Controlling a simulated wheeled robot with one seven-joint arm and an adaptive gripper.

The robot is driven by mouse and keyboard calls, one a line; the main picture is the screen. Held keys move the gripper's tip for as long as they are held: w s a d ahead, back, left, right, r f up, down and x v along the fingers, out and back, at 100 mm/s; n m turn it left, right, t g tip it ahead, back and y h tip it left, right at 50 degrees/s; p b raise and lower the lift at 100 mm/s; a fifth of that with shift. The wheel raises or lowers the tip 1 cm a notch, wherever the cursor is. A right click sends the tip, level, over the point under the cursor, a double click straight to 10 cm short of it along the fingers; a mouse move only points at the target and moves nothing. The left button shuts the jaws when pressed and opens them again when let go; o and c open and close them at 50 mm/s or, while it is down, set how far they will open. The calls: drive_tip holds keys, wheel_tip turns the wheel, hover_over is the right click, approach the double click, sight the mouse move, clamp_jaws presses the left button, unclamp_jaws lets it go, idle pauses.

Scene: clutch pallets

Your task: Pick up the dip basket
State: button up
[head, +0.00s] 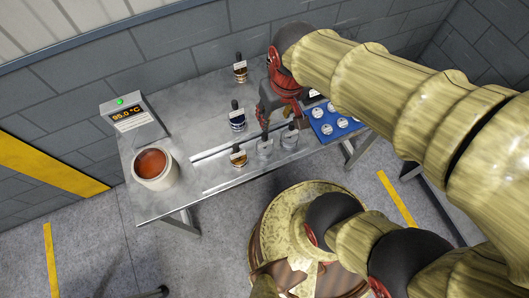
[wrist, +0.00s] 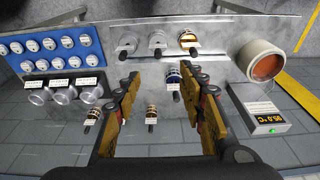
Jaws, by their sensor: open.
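My gripper (head: 281,116) is open and empty above the metal table, with its two fingers spread apart in the wrist view (wrist: 166,82). Several small labelled pieces with dark upright handles stand on the table; the labels are too small to read, so I cannot tell which is the dip basket. A blue-banded one (head: 237,120) stands left of my gripper; in the wrist view it (wrist: 173,78) appears between the fingertips. A gold one (head: 238,157) and two grey ones (head: 264,146) (head: 290,137) stand along the front. An amber one (head: 240,71) stands at the back.
A pale pot (head: 153,179) of orange-brown liquid stands at the table's left end, near a heater box (head: 132,118) reading 95.0 °C. A blue tray (wrist: 18,64) holds several white round pieces. Silver cylinders (wrist: 63,95) stand beside it. The table's left middle is bare.

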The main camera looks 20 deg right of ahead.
drive_tip(key=w+f+m+g+b, duration=0.35)
drive_tip(key=f+b, duration=0.25)
drive_tip(key=f, duration=1.5)
drive_tip(key=m+t, duration=0.1)
drive_tip(key=m, duration=0.5)
hover_over(264, 141)
drive_tip(key=f, duration=0.2)
drive_tip(key=shift+n, duration=0.25)
drive_tip(key=f, duration=0.4)
drive_tip(key=w+f+b, duration=0.1)
drive_tip(key=f, duration=0.1)
drive_tip(key=shift+d+f, duration=0.2)
drive_tip(key=shift+d, duration=0.15)
drive_tip(key=shift+f, duration=0.5)
drive_tip(key=shift+c, duration=0.2)
clamp_jaws()
